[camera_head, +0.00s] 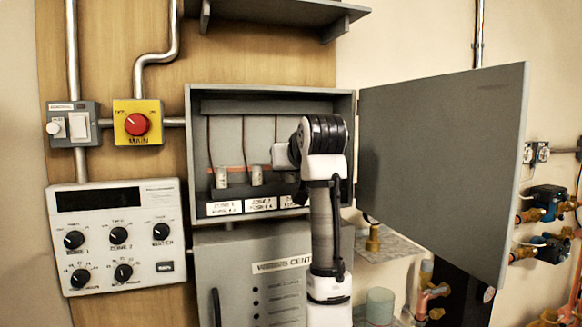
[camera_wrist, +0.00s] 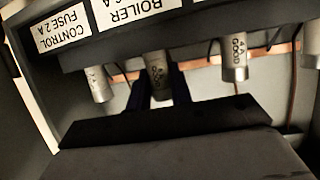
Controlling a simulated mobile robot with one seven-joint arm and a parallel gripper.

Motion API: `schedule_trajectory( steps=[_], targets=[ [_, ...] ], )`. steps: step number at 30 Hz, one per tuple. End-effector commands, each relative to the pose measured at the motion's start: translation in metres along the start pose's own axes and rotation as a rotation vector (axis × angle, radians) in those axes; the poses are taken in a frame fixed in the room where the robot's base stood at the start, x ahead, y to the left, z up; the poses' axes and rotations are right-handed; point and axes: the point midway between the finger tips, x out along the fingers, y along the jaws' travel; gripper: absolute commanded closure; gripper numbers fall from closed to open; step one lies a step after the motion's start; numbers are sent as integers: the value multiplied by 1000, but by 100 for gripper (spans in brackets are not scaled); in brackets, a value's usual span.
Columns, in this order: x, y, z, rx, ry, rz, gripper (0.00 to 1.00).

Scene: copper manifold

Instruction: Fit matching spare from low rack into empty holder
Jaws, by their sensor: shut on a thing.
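My gripper (camera_wrist: 160,78) is shut on a grey cylindrical fuse (camera_wrist: 157,68), with one dark blue finger on each side of it. The fuse is in line with the holder labelled BOILER (camera_wrist: 140,10); its lower end meets the holder strip (camera_wrist: 200,38), and I cannot tell how deep it sits. Beside it stand a fuse (camera_wrist: 98,84) at the CONTROL label (camera_wrist: 62,34) and one marked 4 A GOOD (camera_wrist: 234,62). In the head view, fuses stand at the zone 1 (camera_head: 220,177) and zone 2 (camera_head: 257,175) holders. My wrist hides the holders to their right and the fingertips.
The grey fuse cabinet (camera_head: 190,140) is open, its door (camera_head: 440,165) swung out to the right of my arm. A lower grey cabinet (camera_head: 225,260) stands below. Control boxes are on the left, pipes and valves on the right. The low rack is not identifiable.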

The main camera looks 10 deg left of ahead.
Motion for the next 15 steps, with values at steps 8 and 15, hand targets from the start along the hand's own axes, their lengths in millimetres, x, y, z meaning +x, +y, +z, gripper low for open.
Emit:
schedule_trajectory(
  steps=[8,15],
  targets=[
    [2,0,6,0,0,0,100],
    [3,0,7,0,0,0,61]
  ],
)
